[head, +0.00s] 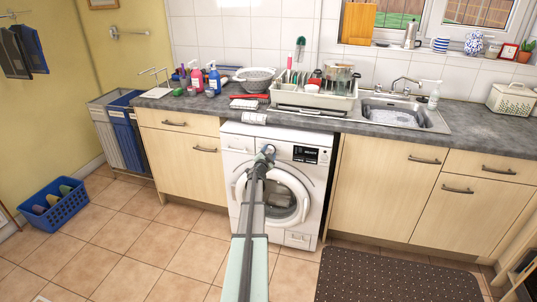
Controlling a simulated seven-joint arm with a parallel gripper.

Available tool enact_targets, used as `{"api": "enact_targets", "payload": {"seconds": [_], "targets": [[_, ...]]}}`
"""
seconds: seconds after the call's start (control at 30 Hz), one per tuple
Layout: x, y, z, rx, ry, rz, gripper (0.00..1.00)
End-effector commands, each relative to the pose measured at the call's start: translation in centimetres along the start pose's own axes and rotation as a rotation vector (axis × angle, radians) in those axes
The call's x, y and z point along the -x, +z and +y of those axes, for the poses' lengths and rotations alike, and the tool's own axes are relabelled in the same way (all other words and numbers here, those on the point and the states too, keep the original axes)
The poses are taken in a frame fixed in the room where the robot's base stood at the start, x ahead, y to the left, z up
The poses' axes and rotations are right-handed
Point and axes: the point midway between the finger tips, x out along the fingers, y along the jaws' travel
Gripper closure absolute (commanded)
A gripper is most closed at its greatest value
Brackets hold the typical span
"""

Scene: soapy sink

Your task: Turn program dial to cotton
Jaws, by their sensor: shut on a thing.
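A white washing machine (239,143) stands under the grey worktop, with a round door and a dark display (306,154) at the upper right of its front. My arm reaches forward from the bottom of the head view to the machine's control panel. My gripper (267,151) is at the middle of the panel, left of the display, where the program dial sits. It is shut on the program dial, which is mostly hidden behind the gripper. The dial's markings and pointer are too small to read.
The worktop (200,104) above holds bottles, a colander (256,79), a dish rack (312,101) and a sink (397,114). Wooden cupboards flank the machine. A blue basket (54,205) and a dark mat (395,276) lie on the tiled floor.

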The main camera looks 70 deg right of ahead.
Motion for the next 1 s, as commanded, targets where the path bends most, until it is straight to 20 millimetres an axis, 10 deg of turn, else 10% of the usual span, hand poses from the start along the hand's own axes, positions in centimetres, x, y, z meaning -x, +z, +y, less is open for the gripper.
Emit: {"api": "enact_targets", "payload": {"seconds": [0.77,0.8,1.0], "targets": [[-0.01,0.07,0.06,-0.099,0.000,-0.002,0.75],[-0.01,0.07,0.06,-0.099,0.000,-0.002,0.41],[-0.01,0.05,0.06,-0.099,0.000,-0.001,0.21]]}}
